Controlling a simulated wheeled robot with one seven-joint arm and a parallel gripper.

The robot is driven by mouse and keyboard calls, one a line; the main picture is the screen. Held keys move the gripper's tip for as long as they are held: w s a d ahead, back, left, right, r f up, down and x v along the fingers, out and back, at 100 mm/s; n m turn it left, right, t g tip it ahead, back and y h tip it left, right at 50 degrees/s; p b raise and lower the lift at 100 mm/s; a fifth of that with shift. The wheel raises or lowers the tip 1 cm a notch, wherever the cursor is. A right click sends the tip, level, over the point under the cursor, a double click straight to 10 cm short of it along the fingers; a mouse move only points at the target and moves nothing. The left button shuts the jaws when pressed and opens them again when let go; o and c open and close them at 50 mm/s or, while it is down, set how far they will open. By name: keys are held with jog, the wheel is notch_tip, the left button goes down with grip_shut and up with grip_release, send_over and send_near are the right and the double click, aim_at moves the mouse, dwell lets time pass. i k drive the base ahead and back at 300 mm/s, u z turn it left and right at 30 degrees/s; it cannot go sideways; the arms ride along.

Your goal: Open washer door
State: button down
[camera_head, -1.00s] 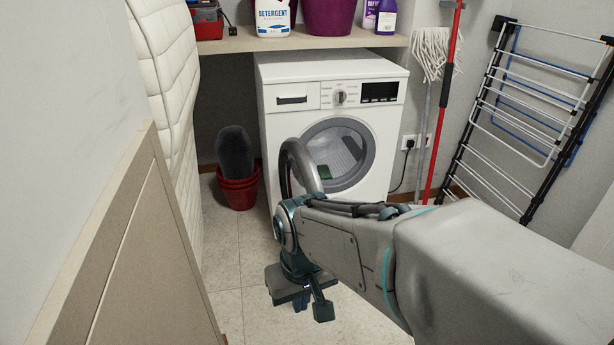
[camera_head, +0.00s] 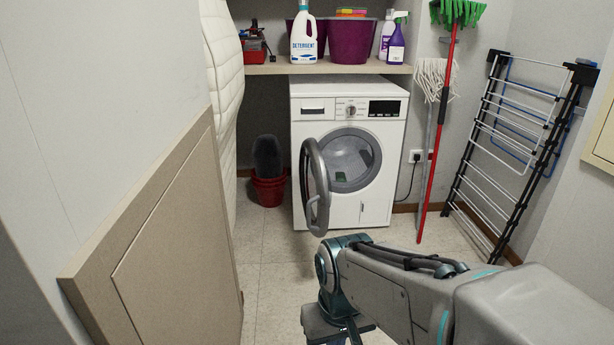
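The white washer (camera_head: 306,104) stands against the back wall under a shelf. Its round grey-rimmed door (camera_head: 316,187) is swung wide open to the left and seen nearly edge-on. The round opening (camera_head: 350,160) is uncovered, with the drum and something green inside. My gripper (camera_head: 337,328) is at the bottom of the picture, in front of the door and clear of it, with nothing seen held. Its lower part is cut off by the frame edge, so its fingers do not show fully.
A tan cabinet panel (camera_head: 165,250) and a white padded board (camera_head: 226,70) line the left. A red bucket (camera_head: 270,187) stands left of the washer. Mops (camera_head: 436,130) and a drying rack (camera_head: 515,150) stand right. Pale floor (camera_head: 268,255) is clear between.

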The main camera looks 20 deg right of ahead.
aim_at(313, 182)
jog(key=z, duration=0.6)
jog(key=i, duration=0.65)
jog(key=z, duration=0.65)
jog(key=i, duration=0.95)
jog(key=u, duration=0.5)
jog(key=i, duration=0.6)
jog(key=u, duration=0.45)
